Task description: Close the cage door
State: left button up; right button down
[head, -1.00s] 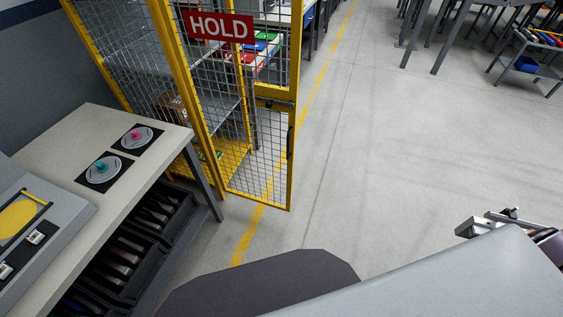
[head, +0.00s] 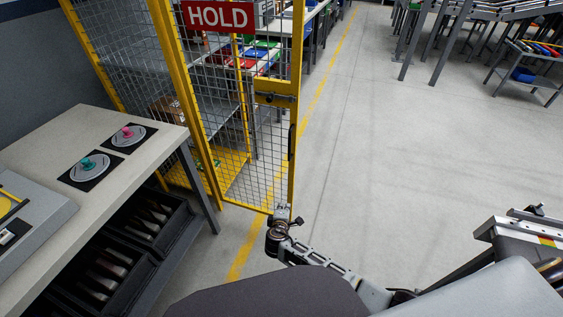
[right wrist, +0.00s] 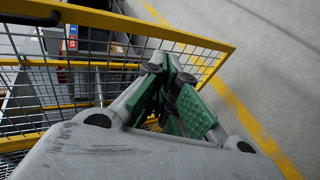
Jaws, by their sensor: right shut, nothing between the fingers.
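The cage door is a yellow frame (head: 297,120) with wire mesh, a red HOLD sign (head: 218,16) and a dark handle on its right edge. It stands upright beside the yellow cage post (head: 170,80); how far it is open is hard to tell. My right gripper (head: 283,211) is shut and empty at the door's lower right corner. In the right wrist view its closed fingers with green pads (right wrist: 172,92) overlap the door's yellow frame (right wrist: 205,42) and mesh. Contact cannot be made out. My left gripper is not in view.
A workbench (head: 150,135) with two round dials and black bins (head: 145,225) stands close on the left. Shelving shows through the mesh. Metal tables stand far right.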

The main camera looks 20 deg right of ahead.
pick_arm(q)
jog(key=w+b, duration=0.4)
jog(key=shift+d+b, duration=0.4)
pick_arm(e)
jog(key=w+a+r+t+h, duration=0.1)
jog(key=a+r+t, duration=0.1)
jog(key=r, duration=0.6)
jog(key=w+a+r+t+h, duration=0.1)
jog(key=a+r+t, duration=0.2)
jog(key=r, duration=0.6)
jog(key=shift+w, duration=0.25)
jog(key=shift+w, duration=0.1)
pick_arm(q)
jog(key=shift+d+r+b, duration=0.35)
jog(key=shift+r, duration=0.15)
pick_arm(e)
jog(key=s+d+x, duration=0.1)
jog(key=d+x, duration=0.2)
jog(key=x, duration=0.9)
jog(key=shift+w, duration=0.25)
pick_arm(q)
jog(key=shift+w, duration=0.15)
